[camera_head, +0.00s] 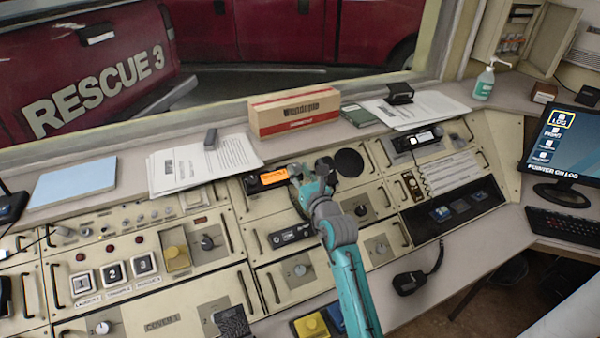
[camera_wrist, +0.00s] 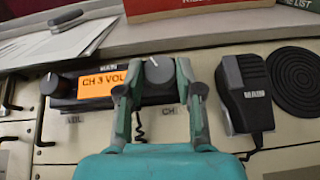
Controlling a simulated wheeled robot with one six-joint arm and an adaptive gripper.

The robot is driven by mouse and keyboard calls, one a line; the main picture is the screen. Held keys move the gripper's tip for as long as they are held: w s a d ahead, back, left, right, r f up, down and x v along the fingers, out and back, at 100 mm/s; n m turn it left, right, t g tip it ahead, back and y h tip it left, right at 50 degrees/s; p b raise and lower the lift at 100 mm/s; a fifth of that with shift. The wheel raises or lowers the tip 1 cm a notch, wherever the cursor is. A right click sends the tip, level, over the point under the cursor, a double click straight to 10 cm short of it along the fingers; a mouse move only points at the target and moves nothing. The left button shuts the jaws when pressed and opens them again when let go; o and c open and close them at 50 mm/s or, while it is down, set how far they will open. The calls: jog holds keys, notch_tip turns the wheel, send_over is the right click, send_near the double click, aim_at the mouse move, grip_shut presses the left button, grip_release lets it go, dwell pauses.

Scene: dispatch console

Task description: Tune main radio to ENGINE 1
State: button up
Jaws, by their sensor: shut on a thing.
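The main radio (camera_head: 272,177) is a dark unit with a lit orange display, set in the console below the window. In the wrist view the radio's display (camera_wrist: 97,84) reads "CH 3 VOL", with the rest cut off behind my finger. My gripper (camera_head: 298,173) is at the radio's right end. In the wrist view my gripper (camera_wrist: 155,78) has its two fingers on either side of the right-hand knob (camera_wrist: 158,70), above a "CH" label, and is shut on it. The knob's white pointer mark faces up. A second knob (camera_wrist: 55,85) is at the radio's left end.
A hand microphone (camera_wrist: 245,92) hangs just right of my gripper, beside a round black speaker (camera_wrist: 300,80). A cardboard box (camera_head: 295,110) and papers (camera_head: 205,163) lie on the ledge behind. A monitor (camera_head: 563,147) stands at the right.

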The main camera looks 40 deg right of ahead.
jog(key=o, duration=1.2)
jog(key=shift+c, duration=0.2)
jog(key=v, duration=1.2)
jog(key=shift+a, duration=0.1)
